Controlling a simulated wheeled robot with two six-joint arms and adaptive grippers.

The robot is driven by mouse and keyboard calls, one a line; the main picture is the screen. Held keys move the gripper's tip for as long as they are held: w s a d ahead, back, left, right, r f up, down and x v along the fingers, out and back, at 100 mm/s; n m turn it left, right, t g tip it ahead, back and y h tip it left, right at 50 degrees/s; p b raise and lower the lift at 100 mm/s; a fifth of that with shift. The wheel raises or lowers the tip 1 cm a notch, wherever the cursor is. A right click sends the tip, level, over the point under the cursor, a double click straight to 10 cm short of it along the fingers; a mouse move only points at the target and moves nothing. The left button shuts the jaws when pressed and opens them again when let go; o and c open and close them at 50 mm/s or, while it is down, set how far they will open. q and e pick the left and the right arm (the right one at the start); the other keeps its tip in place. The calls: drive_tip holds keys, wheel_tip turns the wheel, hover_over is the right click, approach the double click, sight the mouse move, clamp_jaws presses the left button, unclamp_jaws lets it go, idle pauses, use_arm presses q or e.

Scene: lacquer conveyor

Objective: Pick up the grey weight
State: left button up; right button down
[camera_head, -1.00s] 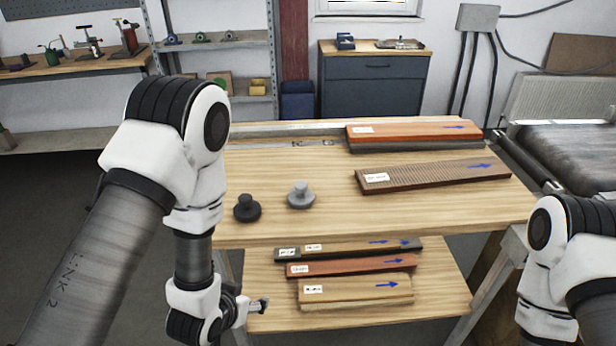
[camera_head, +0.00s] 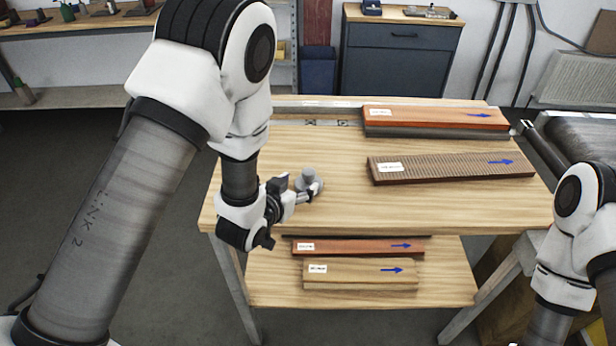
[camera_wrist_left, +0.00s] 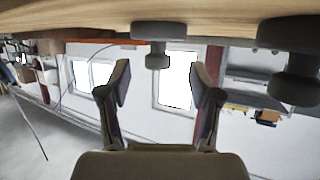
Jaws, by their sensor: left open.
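The grey weight (camera_head: 308,178), a disc with a knob on top, stands on the wooden table. My left gripper (camera_head: 311,191) is low over the table at its near left side, with the fingertips close to it. In the left wrist view, which is upside down, the grey weight (camera_wrist_left: 157,57) lies between and beyond the open, empty fingers (camera_wrist_left: 160,76). I cannot tell whether a finger touches it. A dark weight (camera_wrist_left: 297,78) is to the right there; in the head view my left arm mostly hides it. My right gripper is out of view.
A brown ribbed board (camera_head: 450,170) and a reddish board (camera_head: 436,116) lie on the table to the right. More boards (camera_head: 360,273) lie on the lower shelf (camera_head: 350,298). A conveyor (camera_head: 590,150) stands at the right. The table middle is clear.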

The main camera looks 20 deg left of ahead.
sight(305, 180)
use_arm(q)
drive_tip(key=x, duration=0.4)
drive_tip(key=shift+w+d+f, duration=0.15)
drive_tip(key=shift+d+f, duration=0.05)
drive_tip(key=shift+s+a+r, duration=0.1)
drive_tip(key=shift+s+r, duration=0.1)
drive_tip(key=shift+s, duration=0.05)
drive_tip(key=shift+c, duration=0.6)
clamp_jaws()
